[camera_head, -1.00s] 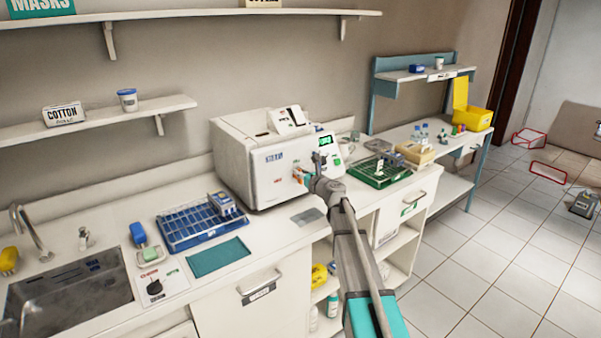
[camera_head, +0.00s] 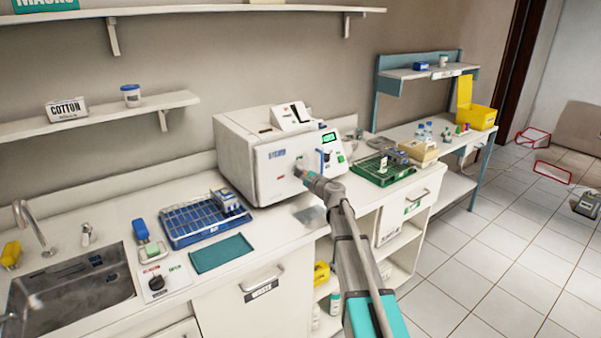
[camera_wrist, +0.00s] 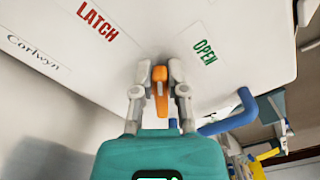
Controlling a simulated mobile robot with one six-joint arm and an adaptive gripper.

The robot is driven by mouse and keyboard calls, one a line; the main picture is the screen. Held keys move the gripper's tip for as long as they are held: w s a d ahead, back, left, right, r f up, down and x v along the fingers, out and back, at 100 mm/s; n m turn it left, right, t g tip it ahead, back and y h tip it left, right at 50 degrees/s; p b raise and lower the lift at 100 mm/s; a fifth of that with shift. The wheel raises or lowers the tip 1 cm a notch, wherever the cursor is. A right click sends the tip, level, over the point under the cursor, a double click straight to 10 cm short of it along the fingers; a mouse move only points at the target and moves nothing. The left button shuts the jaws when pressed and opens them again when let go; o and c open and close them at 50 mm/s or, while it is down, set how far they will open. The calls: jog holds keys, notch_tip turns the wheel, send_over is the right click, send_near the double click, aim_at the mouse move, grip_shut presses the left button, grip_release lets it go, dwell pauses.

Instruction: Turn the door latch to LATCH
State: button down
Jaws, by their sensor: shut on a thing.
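The white steriliser (camera_head: 240,160) stands on the counter with its door facing me. In the wrist view, the door (camera_wrist: 150,30) carries a red LATCH label (camera_wrist: 96,21) at upper left and a green OPEN label (camera_wrist: 205,52) at upper right. The orange door latch (camera_wrist: 160,92) lies between the fingertips of my gripper (camera_wrist: 160,75), which is shut on it. The latch stands nearly upright in this view, between the two labels. In the head view, my gripper (camera_head: 302,172) is at the door front and hides the latch.
A blue bar handle (camera_wrist: 230,122) is close to the right of my gripper. A blue rack (camera_head: 190,222) stands left of the steriliser and a green tray (camera_head: 383,170) right of it. A teal mat (camera_head: 220,253) lies in front.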

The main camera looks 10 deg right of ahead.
jog(key=n, duration=0.2)
jog(key=f+n, duration=0.1)
jog(key=n, duration=0.1)
jog(key=shift+w+b, duration=0.1)
jog(key=shift+b, duration=0.2)
jog(key=shift+w+f+n, duration=0.1)
jog(key=shift+f+n, duration=0.05)
jog(key=shift+n, duration=1.45)
jog(key=c, duration=0.8)
grip_release()
jog(key=shift+o, duration=0.7)
jog(key=shift+w+d, duration=0.1)
jog(key=shift+s, duration=0.2)
